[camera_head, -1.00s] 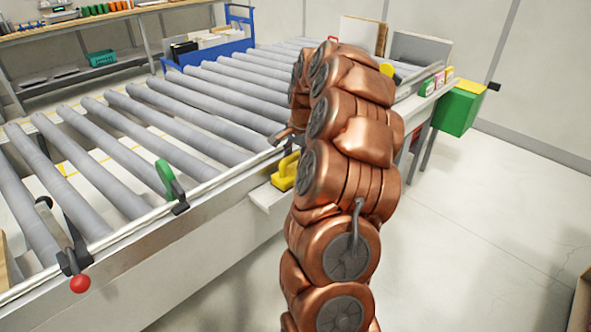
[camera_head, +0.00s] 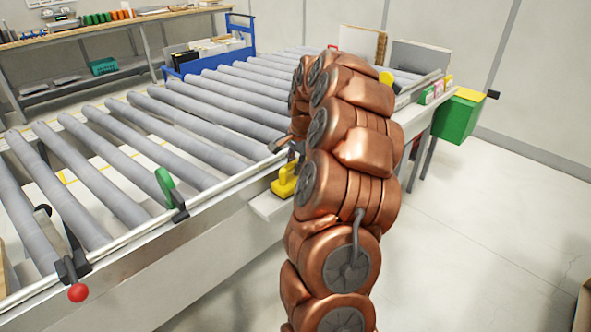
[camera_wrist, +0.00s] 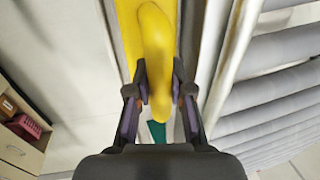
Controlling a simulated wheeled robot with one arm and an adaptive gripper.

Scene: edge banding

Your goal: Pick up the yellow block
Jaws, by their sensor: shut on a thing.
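The yellow block (camera_head: 284,184) shows in the head view at the conveyor's near side, on or just above a pale ledge (camera_head: 268,208). It has a raised, handle-like top and a flat base. In the wrist view the rounded yellow top (camera_wrist: 157,35) runs lengthwise between the dark fingers of my gripper (camera_wrist: 160,82). The fingers are shut on it from both sides. My copper arm hides part of the block and most of the gripper in the head view. I cannot tell whether the base touches the ledge.
The roller conveyor (camera_head: 130,165) lies left of and behind the block. A green-handled clamp (camera_head: 167,187) and a red-knobbed lever (camera_head: 78,292) sit on its near rail. A green and yellow box (camera_head: 458,117) hangs at the right end.

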